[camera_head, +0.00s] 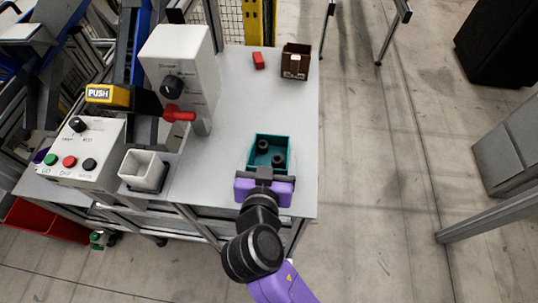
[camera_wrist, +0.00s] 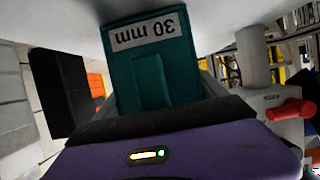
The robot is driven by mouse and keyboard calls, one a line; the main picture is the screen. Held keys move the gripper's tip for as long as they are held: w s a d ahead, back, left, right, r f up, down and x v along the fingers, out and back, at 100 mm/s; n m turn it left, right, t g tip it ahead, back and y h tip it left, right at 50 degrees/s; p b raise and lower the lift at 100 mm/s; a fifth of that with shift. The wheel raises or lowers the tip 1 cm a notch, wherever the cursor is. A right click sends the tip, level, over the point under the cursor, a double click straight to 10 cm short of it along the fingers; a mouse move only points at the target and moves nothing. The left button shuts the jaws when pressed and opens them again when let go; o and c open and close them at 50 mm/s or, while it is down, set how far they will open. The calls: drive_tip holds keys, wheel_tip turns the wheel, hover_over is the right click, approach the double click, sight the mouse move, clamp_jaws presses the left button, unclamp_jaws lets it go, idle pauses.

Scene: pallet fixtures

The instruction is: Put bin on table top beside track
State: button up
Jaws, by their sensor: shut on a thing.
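A teal bin (camera_head: 268,139) with dark round parts inside is at the front right of the grey table top (camera_head: 235,100). My gripper (camera_head: 264,175) is shut on the bin's near wall. In the wrist view, the bin (camera_wrist: 150,70) fills the middle, with a white "30 mm" label appearing upside down; my gripper (camera_wrist: 155,125) lies across its lower part. The bin is over or on the table; I cannot tell whether its base touches. A blue frame (camera_head: 132,45), possibly the track, stands at the table's back left.
A brown bin (camera_head: 295,66) and a small red block (camera_head: 258,60) are at the back right. A white machine (camera_head: 180,60) with a red lever (camera_head: 178,113), a white open box (camera_head: 143,170) and a button panel (camera_head: 80,150) stand left. The table middle is clear.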

drive_tip(key=shift+f, duration=0.1)
drive_tip(key=o, duration=1.4)
drive_tip(key=shift+o, duration=0.2)
drive_tip(key=shift+r, duration=0.25)
drive_tip(key=b+v, duration=0.1)
drive_tip(key=v, duration=1.1)
drive_tip(key=shift+b, duration=0.4)
drive_tip(key=shift+f, duration=0.1)
